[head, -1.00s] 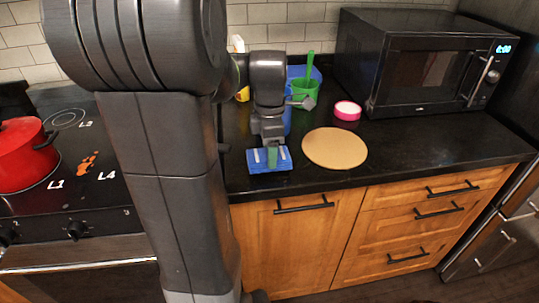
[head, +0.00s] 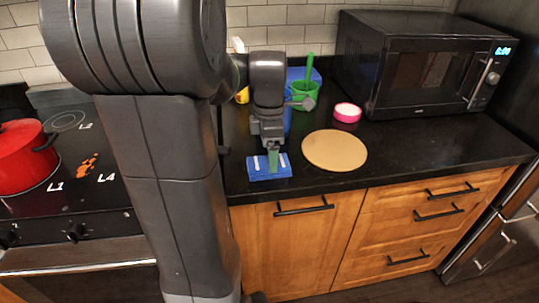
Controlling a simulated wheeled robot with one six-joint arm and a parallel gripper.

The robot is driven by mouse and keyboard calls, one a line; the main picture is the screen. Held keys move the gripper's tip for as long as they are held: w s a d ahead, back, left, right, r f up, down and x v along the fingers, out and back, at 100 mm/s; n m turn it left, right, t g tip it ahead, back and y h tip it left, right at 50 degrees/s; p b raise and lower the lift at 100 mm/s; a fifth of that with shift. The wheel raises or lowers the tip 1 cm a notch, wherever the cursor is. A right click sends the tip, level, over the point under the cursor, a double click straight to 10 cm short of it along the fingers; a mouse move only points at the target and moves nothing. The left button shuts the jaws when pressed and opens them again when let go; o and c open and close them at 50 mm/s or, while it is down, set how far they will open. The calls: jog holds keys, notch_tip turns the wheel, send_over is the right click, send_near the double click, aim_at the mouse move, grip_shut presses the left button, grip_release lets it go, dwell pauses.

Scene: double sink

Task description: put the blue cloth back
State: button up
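The blue cloth (head: 286,172) is a small flat blue rectangle with light strips on it, near the front edge of the black counter. My gripper (head: 272,167) points down onto its middle. A narrow green piece shows between the gripper's body and the cloth. The fingertips are small and partly hidden, but the cloth has moved together with the gripper, so it looks shut on the cloth. I cannot tell whether the cloth touches the counter.
A round tan board (head: 335,150) lies right of the cloth. Behind are a pink-rimmed round item (head: 347,112), a green cup (head: 304,101) with a green utensil, and a blue container (head: 316,75). A microwave (head: 420,65) stands back right; a red pot (head: 24,157) sits on the stove.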

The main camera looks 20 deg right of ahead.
notch_tip(320, 180, up, 10)
jog(key=p, duration=0.1)
jog(key=shift+f, duration=0.1)
notch_tip(320, 180, down, 12)
jog(key=shift+s+f+b, duration=0.1)
jog(key=shift+b, duration=0.65)
notch_tip(320, 180, up, 7)
jog(key=shift+f+p, duration=0.15)
jog(key=shift+p, duration=0.25)
jog(key=shift+f, duration=0.15)
